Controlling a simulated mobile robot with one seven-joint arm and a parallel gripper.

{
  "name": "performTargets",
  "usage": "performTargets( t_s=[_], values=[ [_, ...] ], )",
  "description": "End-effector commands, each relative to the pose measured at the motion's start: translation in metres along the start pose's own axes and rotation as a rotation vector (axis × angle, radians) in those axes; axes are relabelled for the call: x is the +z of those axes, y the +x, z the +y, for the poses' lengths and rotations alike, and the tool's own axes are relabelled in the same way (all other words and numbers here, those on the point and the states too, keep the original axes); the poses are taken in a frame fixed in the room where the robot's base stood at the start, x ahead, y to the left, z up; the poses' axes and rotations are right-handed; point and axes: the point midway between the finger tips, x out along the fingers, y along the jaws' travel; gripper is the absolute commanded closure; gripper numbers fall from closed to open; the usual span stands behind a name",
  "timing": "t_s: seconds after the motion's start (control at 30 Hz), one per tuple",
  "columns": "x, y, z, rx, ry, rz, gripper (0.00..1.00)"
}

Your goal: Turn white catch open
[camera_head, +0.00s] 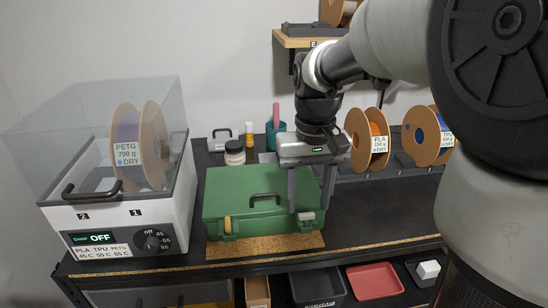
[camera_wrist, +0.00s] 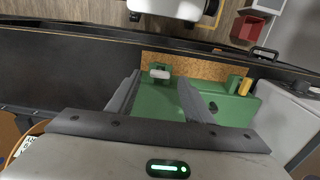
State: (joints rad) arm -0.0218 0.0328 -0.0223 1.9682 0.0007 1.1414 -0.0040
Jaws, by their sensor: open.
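A green case (camera_head: 240,200) stands shut on the bench, with a dark handle on top. The white catch (camera_head: 306,217) is on its front right. In the wrist view the white catch (camera_wrist: 160,73) shows between my fingers, near their tips. My gripper (camera_head: 308,208) is open and points down at the case's front right. In the wrist view my gripper (camera_wrist: 159,80) has one finger on each side of the catch. I cannot tell whether the fingers touch it. A yellow catch (camera_head: 227,225) is on the case's front left and also shows in the wrist view (camera_wrist: 244,87).
A cork strip (camera_head: 330,250) lies before the case. A filament dryer (camera_head: 125,215) stands at left. A jar (camera_head: 235,152) and a teal cup (camera_head: 276,132) stand behind the case. Spools (camera_head: 368,140) stand at right. A red tray (camera_head: 374,280) sits below. The bench right of the case is clear.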

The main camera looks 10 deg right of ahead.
Motion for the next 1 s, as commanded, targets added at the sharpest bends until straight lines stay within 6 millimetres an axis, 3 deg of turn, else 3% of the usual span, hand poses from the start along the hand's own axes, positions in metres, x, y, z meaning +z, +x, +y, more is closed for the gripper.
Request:
performTargets(
  t_s=[0.2, 0.53, 0.77, 1.0],
  values=[
    [0.0, 0.022, 0.0, 0.0, 0.0, 0.0, 0.53],
    [0.0, 0.024, 0.0, 0.0, 0.0, 0.001, 0.53],
    [0.0, 0.024, 0.0, 0.0, 0.0, 0.001, 0.92],
    [0.0, 0.021, 0.0, 0.0, 0.109, 0.0, 0.94]
  ],
)
